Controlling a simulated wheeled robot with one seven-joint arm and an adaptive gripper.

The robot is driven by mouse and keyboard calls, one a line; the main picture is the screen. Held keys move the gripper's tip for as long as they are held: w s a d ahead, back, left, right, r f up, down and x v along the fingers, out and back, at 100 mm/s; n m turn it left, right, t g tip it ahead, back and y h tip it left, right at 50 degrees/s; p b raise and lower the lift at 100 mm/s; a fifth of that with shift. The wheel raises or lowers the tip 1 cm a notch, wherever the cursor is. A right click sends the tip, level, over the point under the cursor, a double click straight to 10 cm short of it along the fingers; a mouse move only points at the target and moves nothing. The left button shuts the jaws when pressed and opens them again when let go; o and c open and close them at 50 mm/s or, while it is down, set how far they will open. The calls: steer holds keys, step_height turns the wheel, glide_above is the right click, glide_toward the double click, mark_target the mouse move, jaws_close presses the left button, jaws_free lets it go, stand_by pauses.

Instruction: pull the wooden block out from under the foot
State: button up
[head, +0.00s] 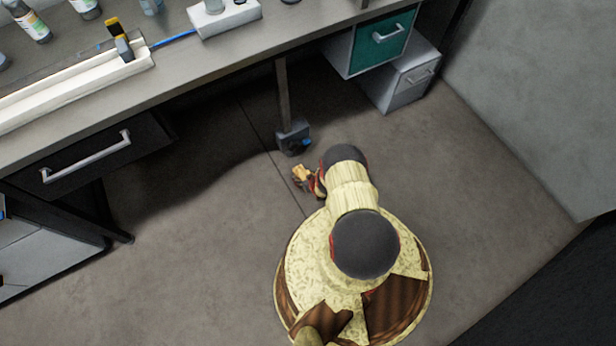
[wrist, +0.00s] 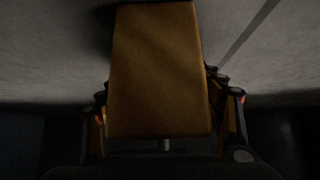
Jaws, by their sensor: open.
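The wooden block (head: 301,172) is a small tan piece on the floor, just in front of the foot (head: 293,139). The foot is a dark grey box with a blue patch at the bottom of the bench leg. A narrow strip of floor seems to show between block and foot. My gripper (head: 315,183) is low by the floor at the block's near end, partly hidden by my arm. In the wrist view the block (wrist: 160,70) fills the middle, with the open fingers on either side of its near end. Contact with the fingers is unclear.
The bench top (head: 170,82) overhangs the floor behind, on a thin leg (head: 283,92). A drawer unit with a teal front (head: 380,48) and a grey cabinet (head: 402,80) stand at the back right. A dark drawer (head: 85,160) is at left. The floor at right is clear.

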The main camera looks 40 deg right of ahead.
steer(key=shift+v, duration=5.55)
